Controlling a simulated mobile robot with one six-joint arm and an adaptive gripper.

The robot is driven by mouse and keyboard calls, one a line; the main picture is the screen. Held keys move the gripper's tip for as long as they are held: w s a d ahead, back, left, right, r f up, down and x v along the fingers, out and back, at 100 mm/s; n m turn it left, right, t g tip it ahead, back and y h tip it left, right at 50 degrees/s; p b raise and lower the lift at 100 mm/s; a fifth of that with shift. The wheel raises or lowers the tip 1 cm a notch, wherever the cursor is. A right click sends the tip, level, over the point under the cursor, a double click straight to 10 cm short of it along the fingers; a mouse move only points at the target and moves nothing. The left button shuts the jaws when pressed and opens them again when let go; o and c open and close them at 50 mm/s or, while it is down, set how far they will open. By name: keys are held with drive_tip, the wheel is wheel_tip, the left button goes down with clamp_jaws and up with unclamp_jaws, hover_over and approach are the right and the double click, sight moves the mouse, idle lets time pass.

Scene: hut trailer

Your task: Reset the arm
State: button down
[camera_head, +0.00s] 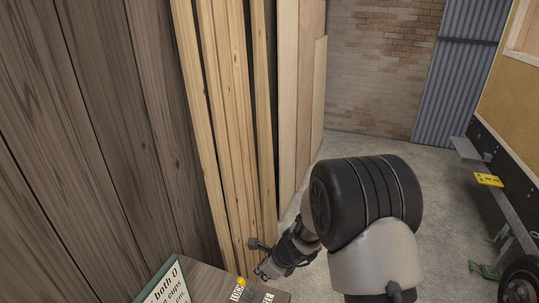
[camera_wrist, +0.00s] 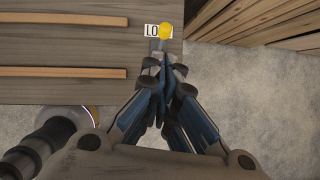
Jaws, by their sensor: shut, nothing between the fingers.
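My gripper (camera_wrist: 165,66) is shut, its fingertips together with nothing between them. In the wrist view they point at a yellow ball knob (camera_wrist: 166,31) just beyond the tips. I cannot tell whether they touch its stem. In the head view my gripper (camera_head: 266,268) reaches down beside the same yellow knob (camera_head: 241,282), over a grey-brown wooden top. My arm's large black joint fills the centre right and hides the floor behind it.
A white label (camera_wrist: 152,31) sits by the knob. A green-framed sign (camera_head: 166,286) stands at the bottom left. Timber boards (camera_head: 225,110) lean along the left wall. A trailer (camera_head: 500,165) stands at the right. Concrete floor (camera_head: 365,146) is clear between them.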

drive_tip(key=s+d+r+n+b, duration=0.4)
drive_tip(key=s+r+n+b, duration=0.5)
drive_tip(key=r+n, duration=0.35)
drive_tip(key=s+d+n+h+b, duration=0.2)
drive_tip(key=s+d+n, duration=0.3)
drive_tip(key=s, duration=0.5)
drive_tip(key=s+d+f+n+t+h+b, duration=0.1)
drive_tip(key=s+d+n+h+b, duration=0.1)
drive_tip(key=s+d+n+b, duration=0.2)
drive_tip(key=s+d+n, duration=0.2)
drive_tip(key=s+d, duration=0.2)
drive_tip(key=s, duration=0.2)
drive_tip(key=shift+s+h, duration=0.3)
drive_tip(key=shift+s, duration=0.05)
